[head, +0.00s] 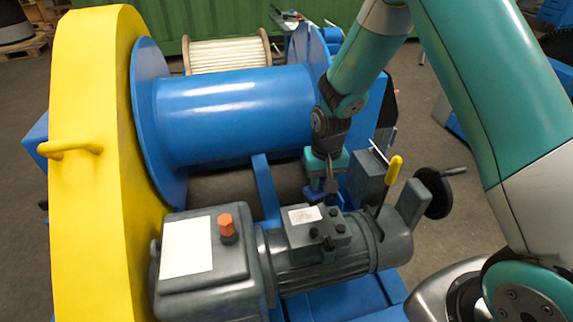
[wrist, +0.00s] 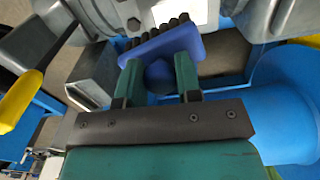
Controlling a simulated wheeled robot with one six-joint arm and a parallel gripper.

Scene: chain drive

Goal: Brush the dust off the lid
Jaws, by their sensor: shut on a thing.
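My gripper (head: 327,183) is shut on a blue brush (wrist: 163,48) with short dark bristles. In the wrist view my green fingers (wrist: 158,76) clasp the brush's grip, and its bristles point away from me, toward the motor. The lid looks to be the grey top of the small box on the motor (head: 325,232), with a white label and dark knobs. The brush is just behind the lid's far edge in the head view; I cannot tell whether it touches. The label (wrist: 172,12) shows beyond the bristles in the wrist view. I cannot make out dust.
A yellow-handled lever (head: 394,172) and a black handwheel (head: 434,193) stand right of the lid. A grey gearbox (head: 203,280) with an orange cap lies left. The blue drum (head: 235,112) is behind, and the yellow guard (head: 95,200) rises at far left.

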